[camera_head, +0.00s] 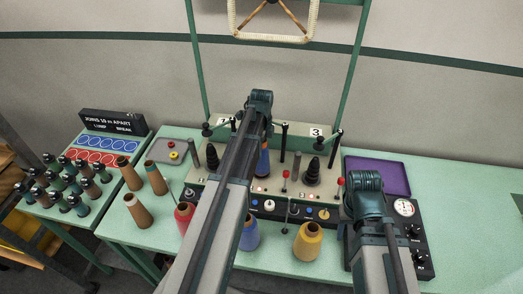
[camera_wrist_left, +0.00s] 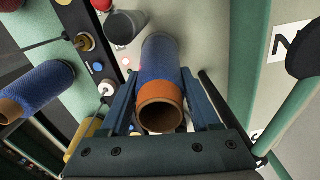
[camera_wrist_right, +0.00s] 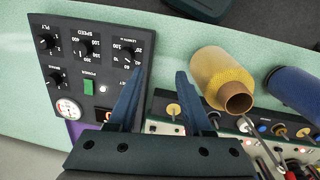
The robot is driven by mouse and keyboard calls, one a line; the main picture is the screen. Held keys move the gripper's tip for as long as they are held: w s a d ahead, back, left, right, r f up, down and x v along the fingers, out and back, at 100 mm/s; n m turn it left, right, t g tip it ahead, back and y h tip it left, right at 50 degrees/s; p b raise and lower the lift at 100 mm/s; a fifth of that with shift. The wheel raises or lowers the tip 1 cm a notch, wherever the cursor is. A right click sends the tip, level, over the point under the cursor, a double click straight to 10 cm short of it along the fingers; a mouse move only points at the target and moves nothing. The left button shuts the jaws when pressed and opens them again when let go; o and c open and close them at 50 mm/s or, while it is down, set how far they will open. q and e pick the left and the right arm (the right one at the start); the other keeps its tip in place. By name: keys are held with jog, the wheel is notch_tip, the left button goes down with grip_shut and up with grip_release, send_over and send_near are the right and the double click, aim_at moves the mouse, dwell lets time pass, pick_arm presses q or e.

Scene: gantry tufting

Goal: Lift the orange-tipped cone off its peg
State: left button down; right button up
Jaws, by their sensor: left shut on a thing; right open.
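The orange-tipped cone (camera_head: 263,163) is wound with blue yarn and stands mid-panel, mostly hidden behind my left arm in the head view. In the left wrist view the cone (camera_wrist_left: 159,58) points its open orange tip at the camera. My left gripper (camera_wrist_left: 159,98) is shut on it, one finger on each side near the orange tip. The peg is hidden, and I cannot tell whether the cone's base is seated. My right gripper (camera_wrist_right: 160,80) is open and empty, above the front right of the table near the control box (camera_wrist_right: 92,60).
A yellow cone (camera_head: 307,243), a blue cone (camera_head: 249,236) and a red cone (camera_head: 184,217) stand along the table front. Dark stacked cones (camera_head: 312,172) and upright posts (camera_head: 283,140) flank the held cone. A purple tray (camera_head: 378,172) lies right. Free table lies far right.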

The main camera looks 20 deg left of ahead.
notch_tip(320, 180, up, 17)
jog(key=p, duration=1.7)
jog(key=shift+r+m, duration=0.15)
jog(key=shift+m, duration=0.15)
